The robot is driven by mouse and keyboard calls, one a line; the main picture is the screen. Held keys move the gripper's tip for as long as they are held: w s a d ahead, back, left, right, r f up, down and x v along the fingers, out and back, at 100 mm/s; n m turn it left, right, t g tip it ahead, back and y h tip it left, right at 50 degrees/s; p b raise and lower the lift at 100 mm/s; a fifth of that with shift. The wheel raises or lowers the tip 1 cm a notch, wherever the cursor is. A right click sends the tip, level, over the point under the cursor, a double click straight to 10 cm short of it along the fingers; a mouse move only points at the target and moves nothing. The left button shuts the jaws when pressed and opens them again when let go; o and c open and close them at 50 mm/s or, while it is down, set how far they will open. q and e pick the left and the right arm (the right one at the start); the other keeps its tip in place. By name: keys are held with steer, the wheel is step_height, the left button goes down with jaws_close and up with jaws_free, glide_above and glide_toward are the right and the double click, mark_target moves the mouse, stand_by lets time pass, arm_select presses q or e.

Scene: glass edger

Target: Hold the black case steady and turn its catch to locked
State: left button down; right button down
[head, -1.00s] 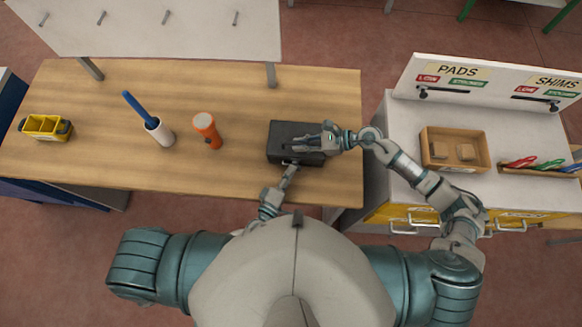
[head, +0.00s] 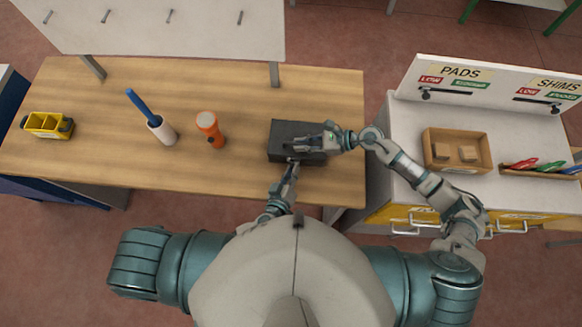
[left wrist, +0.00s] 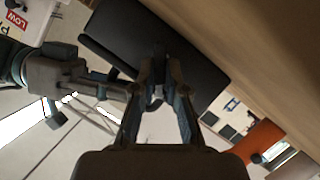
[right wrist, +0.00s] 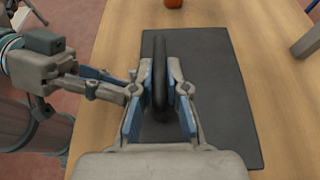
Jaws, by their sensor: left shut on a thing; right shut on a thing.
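The black case (head: 283,130) lies on the wooden table near its right front part. It also shows in the left wrist view (left wrist: 130,35) and the right wrist view (right wrist: 215,80). My right gripper (head: 300,143) reaches over the case from the right and is shut on its black handle (right wrist: 159,75). My left gripper (head: 293,163) is at the case's front edge, below the right one. In the left wrist view its fingers (left wrist: 157,85) close on a small dark part at the case's side, likely the catch. The fingers mostly hide that part, so its turn position cannot be told.
An orange flashlight (head: 210,130), a white cup with a blue-handled tool (head: 160,131) and a yellow caddy (head: 47,125) stand left on the table. A cabinet at right holds a wooden box (head: 456,165). The table between flashlight and case is clear.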

arm_select(q)
steer(key=m+y, duration=0.1)
steer(key=f+m+y, duration=0.1)
steer(key=m, duration=0.1)
steer(key=shift+s+g, duration=0.15)
steer(key=shift+g, duration=0.15)
arm_select(e)
steer(key=shift+w+d+f, duration=0.1)
steer(key=shift+d, duration=0.15)
arm_select(q)
steer(key=shift+m+y, duration=0.7)
steer(key=shift+m, duration=0.2)
arm_select(e)
steer(key=shift+w+d, duration=0.1)
arm_select(q)
steer(key=shift+a, duration=0.1)
steer(key=c, duration=1.2)
jaws_free()
steer(key=shift+r, duration=0.2)
steer(key=shift+d+r, duration=0.1)
steer(key=shift+d, duration=0.1)
steer(key=shift+w+r, duration=0.2)
steer(key=shift+r, duration=0.15)
step_height(320, 180, up, 9)
arm_select(e)
steer(key=shift+a, duration=0.2)
